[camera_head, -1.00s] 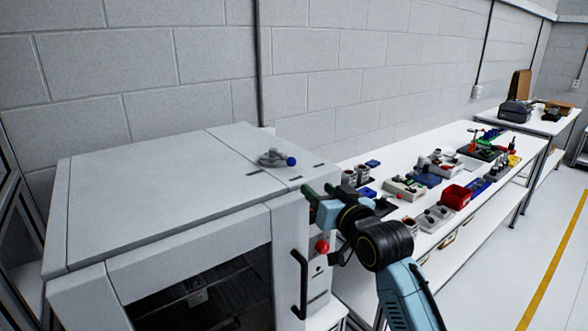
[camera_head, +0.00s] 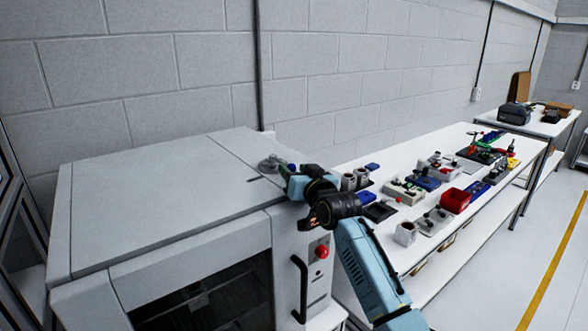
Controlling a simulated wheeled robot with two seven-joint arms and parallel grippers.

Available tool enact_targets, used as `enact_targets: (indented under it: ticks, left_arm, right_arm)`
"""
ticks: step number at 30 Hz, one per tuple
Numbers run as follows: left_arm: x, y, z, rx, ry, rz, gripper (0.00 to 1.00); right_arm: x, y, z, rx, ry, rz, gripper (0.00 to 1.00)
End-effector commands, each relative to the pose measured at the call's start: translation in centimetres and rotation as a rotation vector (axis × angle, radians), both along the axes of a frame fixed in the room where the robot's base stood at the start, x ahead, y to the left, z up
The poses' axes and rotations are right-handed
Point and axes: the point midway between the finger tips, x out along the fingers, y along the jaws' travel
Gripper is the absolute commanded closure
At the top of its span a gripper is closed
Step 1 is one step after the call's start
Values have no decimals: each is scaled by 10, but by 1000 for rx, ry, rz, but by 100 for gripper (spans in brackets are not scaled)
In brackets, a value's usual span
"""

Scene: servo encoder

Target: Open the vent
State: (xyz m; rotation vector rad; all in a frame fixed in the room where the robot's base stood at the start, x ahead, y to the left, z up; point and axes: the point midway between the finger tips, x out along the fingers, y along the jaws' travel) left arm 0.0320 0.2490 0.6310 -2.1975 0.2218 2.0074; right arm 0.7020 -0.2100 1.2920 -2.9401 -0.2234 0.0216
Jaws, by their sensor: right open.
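The vent (camera_head: 269,164) is a small round grey fitting with a lever on top of the large grey oven-like cabinet (camera_head: 150,205), near its right back corner. Its blue knob end is mostly hidden behind my right gripper. My right gripper (camera_head: 287,171) is open at the right side of the vent, with its fingers pointing left and its tips close to the lever. I cannot tell whether the fingers touch it. My left gripper is not in view.
The cabinet front has a black handle (camera_head: 299,288) and a red button (camera_head: 322,251). A white bench (camera_head: 400,265) with small parts and a red bin (camera_head: 455,200) stands to the right. A block wall is close behind the cabinet.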

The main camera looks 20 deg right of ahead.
Motion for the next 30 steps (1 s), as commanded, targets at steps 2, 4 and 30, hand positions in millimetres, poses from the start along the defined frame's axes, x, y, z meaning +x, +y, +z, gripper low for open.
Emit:
enact_targets:
  ticks: [2, 4, 30]
  left_arm:
    - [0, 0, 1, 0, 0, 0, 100]
    - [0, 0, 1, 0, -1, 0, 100]
    - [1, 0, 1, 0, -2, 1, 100]
  right_arm:
    - [5, 1, 0, 0, 1, 0, 56]
    - [8, 1, 0, 0, 1, 0, 56]
    - [10, 1, 0, -1, 1, 0, 100]
